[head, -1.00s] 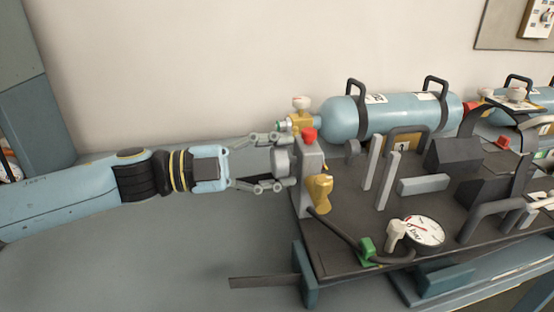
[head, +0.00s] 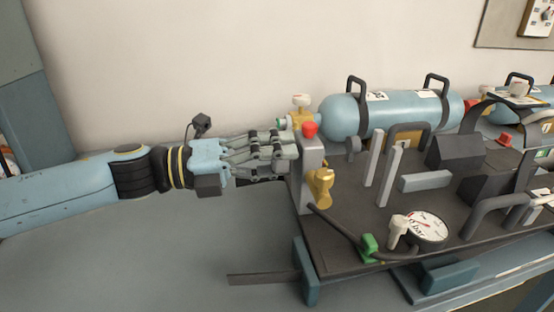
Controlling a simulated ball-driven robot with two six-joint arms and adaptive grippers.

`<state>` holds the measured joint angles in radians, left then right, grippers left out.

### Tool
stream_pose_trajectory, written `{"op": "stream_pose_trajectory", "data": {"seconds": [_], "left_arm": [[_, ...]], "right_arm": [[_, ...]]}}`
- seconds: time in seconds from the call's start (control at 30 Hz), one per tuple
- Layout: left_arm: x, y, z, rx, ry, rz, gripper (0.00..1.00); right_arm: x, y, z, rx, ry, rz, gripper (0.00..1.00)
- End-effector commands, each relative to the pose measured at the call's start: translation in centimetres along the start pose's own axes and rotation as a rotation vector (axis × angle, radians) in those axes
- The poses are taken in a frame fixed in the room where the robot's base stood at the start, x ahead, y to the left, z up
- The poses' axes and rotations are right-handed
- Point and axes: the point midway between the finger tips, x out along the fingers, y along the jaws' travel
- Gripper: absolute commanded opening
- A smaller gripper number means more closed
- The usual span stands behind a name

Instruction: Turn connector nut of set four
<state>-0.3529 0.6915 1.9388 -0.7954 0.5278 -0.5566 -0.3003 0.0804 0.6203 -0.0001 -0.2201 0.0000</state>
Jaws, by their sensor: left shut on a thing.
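My left gripper (head: 280,152) comes in from the left and is shut on the grey round connector nut, at the left side of the grey upright block (head: 311,172) on the breathing set. The fingers cover nearly all of the nut. The block carries a red knob (head: 310,130) on top and a brass fitting (head: 321,187) on its front. The set's light blue cylinder (head: 345,118) lies behind, with a brass valve (head: 300,118) at its left end. I cannot read the set's number. My right gripper is not in view.
The dark backplate (head: 345,250) holds a pressure gauge (head: 425,228), a hose with a green connector (head: 368,246) and grey brackets. A second cylinder (head: 520,103) is at the far right. The grey bench (head: 150,250) is bare at the left.

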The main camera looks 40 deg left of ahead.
Motion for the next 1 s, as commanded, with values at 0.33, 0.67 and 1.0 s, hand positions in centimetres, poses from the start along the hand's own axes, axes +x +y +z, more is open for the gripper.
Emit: {"op": "stream_pose_trajectory", "data": {"seconds": [0.33,0.67,1.0], "left_arm": [[-0.1,0.4,-0.1,0.329,0.003,0.003,0.14],[-0.1,0.5,0.0,0.643,0.003,0.004,0.14],[-0.1,0.5,0.1,0.964,0.003,0.003,0.14]], "right_arm": [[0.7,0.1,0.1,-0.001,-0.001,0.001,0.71],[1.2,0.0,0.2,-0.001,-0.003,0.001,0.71],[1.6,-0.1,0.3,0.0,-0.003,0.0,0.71]]}}
